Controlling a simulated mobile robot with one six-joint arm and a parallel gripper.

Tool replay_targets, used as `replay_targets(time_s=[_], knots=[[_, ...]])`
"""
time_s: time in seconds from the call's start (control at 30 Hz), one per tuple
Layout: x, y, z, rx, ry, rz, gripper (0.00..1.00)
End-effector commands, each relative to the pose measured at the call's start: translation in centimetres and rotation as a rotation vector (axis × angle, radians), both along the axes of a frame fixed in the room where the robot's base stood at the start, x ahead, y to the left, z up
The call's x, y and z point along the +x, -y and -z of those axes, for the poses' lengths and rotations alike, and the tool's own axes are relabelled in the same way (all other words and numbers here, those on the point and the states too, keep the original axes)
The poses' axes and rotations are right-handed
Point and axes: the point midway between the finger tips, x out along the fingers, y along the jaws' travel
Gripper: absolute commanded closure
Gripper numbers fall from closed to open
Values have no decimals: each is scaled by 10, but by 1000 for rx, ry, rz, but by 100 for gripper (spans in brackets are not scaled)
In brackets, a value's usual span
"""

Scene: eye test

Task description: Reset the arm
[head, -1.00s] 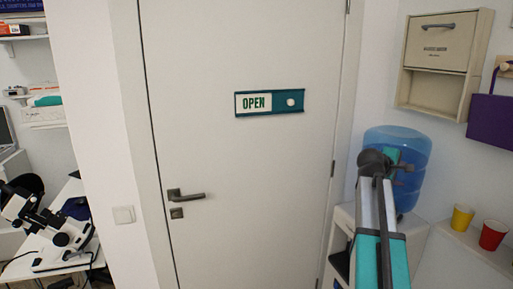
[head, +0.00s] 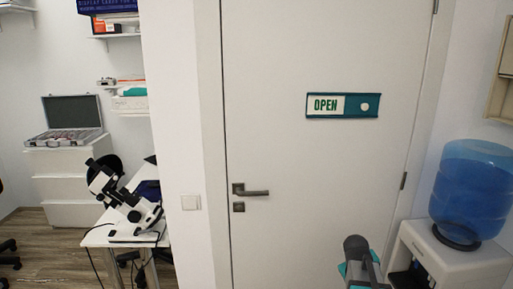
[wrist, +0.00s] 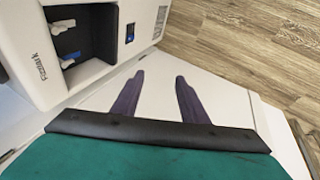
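My gripper (wrist: 160,84) shows in the wrist view as two dark purple fingers standing apart, with nothing between them. It is open and empty. Behind the fingers is a plain white surface. In the head view only a grey and teal part of my arm (head: 364,264) shows at the bottom edge, in front of the door's lower right; the fingers are not visible there.
A white water cooler (head: 452,262) with a blue bottle (head: 472,190) stands at right; its taps side (wrist: 75,40) is close in the wrist view. A closed door (head: 300,215) fills the middle. A microscope (head: 128,205) is on a table at left.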

Motion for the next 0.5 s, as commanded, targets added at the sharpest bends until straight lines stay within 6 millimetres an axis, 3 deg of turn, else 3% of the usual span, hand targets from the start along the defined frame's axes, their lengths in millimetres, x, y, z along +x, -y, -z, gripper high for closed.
replay_targets(time_s=[0.03, 0.2, 0.5], knots=[[-9, -21, 18, 36, -18, 8, 60], [-38, -84, 67, 155, -72, 55, 60], [-99, -176, 132, 316, -190, 151, 60]])
